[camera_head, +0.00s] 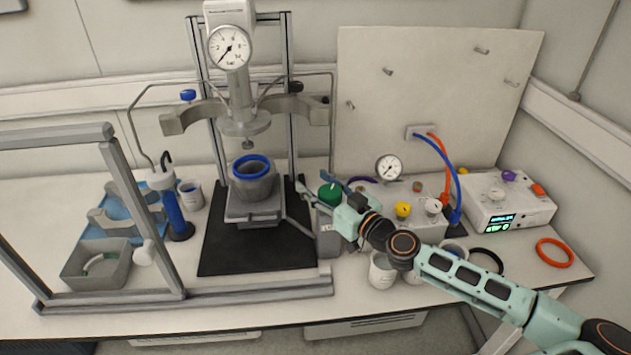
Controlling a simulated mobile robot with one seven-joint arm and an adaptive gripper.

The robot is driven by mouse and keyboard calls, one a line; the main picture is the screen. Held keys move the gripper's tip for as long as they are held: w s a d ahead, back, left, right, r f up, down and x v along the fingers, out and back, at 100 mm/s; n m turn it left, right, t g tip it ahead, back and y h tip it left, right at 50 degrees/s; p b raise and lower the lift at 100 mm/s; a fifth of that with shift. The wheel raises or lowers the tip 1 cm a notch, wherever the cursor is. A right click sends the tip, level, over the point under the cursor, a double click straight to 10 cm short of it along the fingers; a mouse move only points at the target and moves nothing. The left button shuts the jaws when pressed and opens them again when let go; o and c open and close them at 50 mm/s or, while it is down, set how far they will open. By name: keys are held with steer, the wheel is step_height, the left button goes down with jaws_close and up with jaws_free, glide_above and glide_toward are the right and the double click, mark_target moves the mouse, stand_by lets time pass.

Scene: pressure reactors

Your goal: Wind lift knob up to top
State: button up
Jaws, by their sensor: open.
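The pressure reactor stands at centre left in the head view. A grey vessel (254,184) with a blue ring on its rim sits on the lift platform (253,213), below the reactor head (244,122). A clear gap separates the vessel from the head. I cannot clearly make out the lift knob; the area right of the platform is partly covered by my gripper. My gripper (312,186) is open, right of the platform and beside the right upright, with its fingers pointing left. I see nothing between the fingers, and cannot tell whether they touch anything.
A control box with a gauge (389,168) and a unit with a lit display (507,204) are to the right. White cups (381,270) stand near my forearm. A grey frame (110,170) bounds the left side.

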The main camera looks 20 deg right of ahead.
steer(key=shift+w, duration=0.2)
steer(key=shift+w+a+f, duration=0.1)
steer(key=c, duration=1.2)
